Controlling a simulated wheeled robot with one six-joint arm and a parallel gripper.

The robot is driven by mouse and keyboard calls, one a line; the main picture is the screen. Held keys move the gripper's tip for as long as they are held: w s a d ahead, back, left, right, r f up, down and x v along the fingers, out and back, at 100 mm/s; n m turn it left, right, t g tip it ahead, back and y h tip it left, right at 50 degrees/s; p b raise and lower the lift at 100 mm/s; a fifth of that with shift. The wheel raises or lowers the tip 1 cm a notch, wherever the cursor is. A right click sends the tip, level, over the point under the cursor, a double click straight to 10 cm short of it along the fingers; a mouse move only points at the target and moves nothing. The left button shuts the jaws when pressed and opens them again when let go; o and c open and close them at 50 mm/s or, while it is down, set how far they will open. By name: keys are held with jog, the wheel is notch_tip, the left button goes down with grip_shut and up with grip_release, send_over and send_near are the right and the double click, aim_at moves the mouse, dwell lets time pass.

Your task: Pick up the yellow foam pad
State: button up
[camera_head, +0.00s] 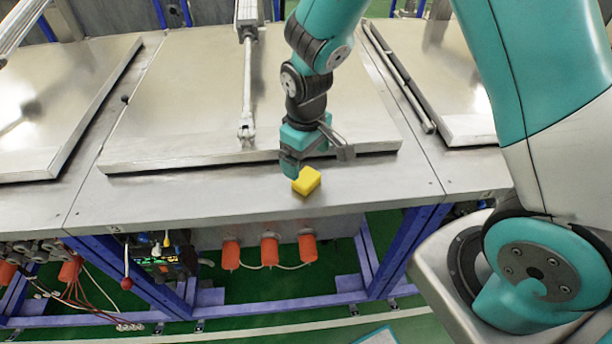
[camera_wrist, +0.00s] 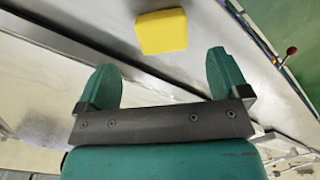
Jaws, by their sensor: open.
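The yellow foam pad (camera_head: 307,181) is a small block lying on the steel front ledge of the bench, in front of the middle lid. In the wrist view the pad (camera_wrist: 162,31) lies beyond my fingertips, roughly centred between them and a little towards the upper edge. My gripper (camera_head: 318,167) is just above and behind the pad in the head view. In the wrist view my gripper (camera_wrist: 157,75) has its two teal fingers wide apart with nothing between them. In the head view a finger slightly overlaps the pad's left edge; contact cannot be told.
The middle steel lid (camera_head: 190,100) lies behind the ledge, with a pneumatic cylinder rod (camera_head: 247,85) attached. Another lid (camera_head: 60,100) is at left and one (camera_head: 450,80) at right. The ledge beside the pad is bare.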

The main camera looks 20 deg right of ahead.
aim_at(306, 176)
jog(key=shift+s+a+f+p, duration=0.1)
jog(key=shift+f+p, duration=0.5)
jog(key=shift+f, duration=1.05)
jog(key=shift+s+f+p, duration=0.1)
jog(key=shift+f+p, duration=0.5)
jog(key=shift+f, duration=1.05)
jog(key=shift+c, duration=0.2)
jog(key=c, duration=1)
jog(key=shift+r, duration=0.15)
notch_tip(306, 176, up, 20)
jog(key=b, duration=0.3)
jog(key=shift+b, duration=0.3)
